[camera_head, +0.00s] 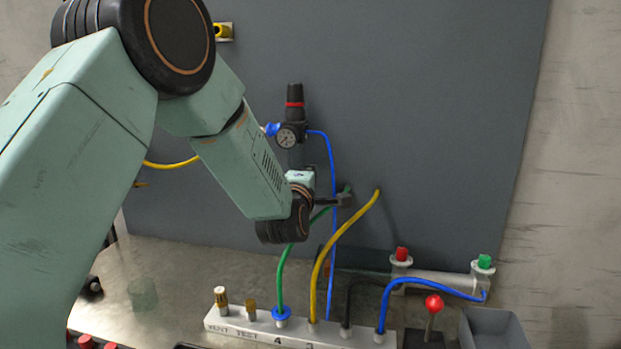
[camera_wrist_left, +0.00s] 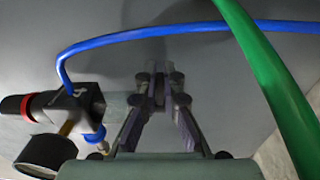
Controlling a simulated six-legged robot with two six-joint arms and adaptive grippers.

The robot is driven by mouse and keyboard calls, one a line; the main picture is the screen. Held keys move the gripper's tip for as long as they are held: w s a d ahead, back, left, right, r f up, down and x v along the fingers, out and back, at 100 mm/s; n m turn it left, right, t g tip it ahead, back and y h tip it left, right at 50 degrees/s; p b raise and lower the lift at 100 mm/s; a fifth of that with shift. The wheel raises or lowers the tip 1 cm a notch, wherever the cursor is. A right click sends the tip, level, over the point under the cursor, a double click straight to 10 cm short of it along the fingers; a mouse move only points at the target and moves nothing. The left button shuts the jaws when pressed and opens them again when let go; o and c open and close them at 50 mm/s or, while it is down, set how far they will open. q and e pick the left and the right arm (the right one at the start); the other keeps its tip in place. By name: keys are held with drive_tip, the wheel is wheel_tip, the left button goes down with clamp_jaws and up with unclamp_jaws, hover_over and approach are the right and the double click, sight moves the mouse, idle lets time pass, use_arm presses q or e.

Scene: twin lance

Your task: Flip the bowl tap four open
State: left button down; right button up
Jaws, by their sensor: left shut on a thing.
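My left gripper (camera_head: 345,200) is in front of the grey panel, right of and below the black regulator with its gauge (camera_head: 287,136). In the left wrist view its fingers (camera_wrist_left: 158,92) come together on a small dark thing, mostly hidden between the tips; I cannot tell whether it is bowl tap four. The regulator (camera_wrist_left: 82,105) lies left of the fingers there, apart from them. The green hose (camera_head: 281,275) runs from the manifold place marked 4 up behind my wrist; it crosses at right in the wrist view (camera_wrist_left: 270,75). My right gripper is not in view.
A yellow hose (camera_head: 334,243) and a blue hose (camera_head: 332,165) run close to my left gripper. The manifold block (camera_head: 262,328) stands on the bench below. A grey pipe with red and green knobs (camera_head: 440,280), a red-knobbed lever (camera_head: 433,304) and a grey bin (camera_head: 490,320) are at right.

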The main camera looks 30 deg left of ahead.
use_arm(q)
drive_tip(key=c, duration=1.8)
unclamp_jaws()
drive_tip(key=shift+a, duration=0.1)
drive_tip(key=shift+o, duration=0.2)
drive_tip(key=shift+s, duration=0.1)
drive_tip(key=v, duration=1.1)
drive_tip(key=shift+s, duration=0.4)
